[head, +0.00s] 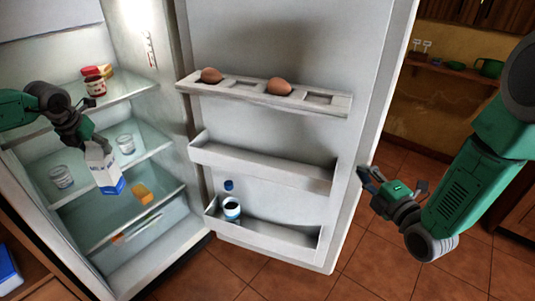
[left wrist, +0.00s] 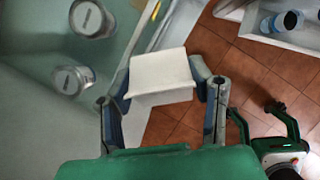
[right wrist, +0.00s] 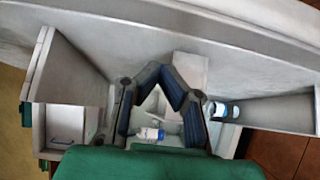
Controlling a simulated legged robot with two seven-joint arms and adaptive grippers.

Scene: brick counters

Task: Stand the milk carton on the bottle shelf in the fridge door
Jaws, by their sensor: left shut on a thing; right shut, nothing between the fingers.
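The white and blue milk carton (head: 103,170) is in my left gripper (head: 93,146), tilted, in front of the fridge's lower shelves. In the left wrist view the carton's pale top (left wrist: 160,75) sits between the two fingers. The bottle shelf (head: 280,237) is the lowest bin on the open fridge door.
The door also has an empty middle bin (head: 262,165) and an egg rack (head: 240,90) with two eggs. Inside the fridge are glass jars (head: 125,144), a yellow item (head: 142,194) and a red-lidded jar (head: 96,87). Open floor lies beneath the door.

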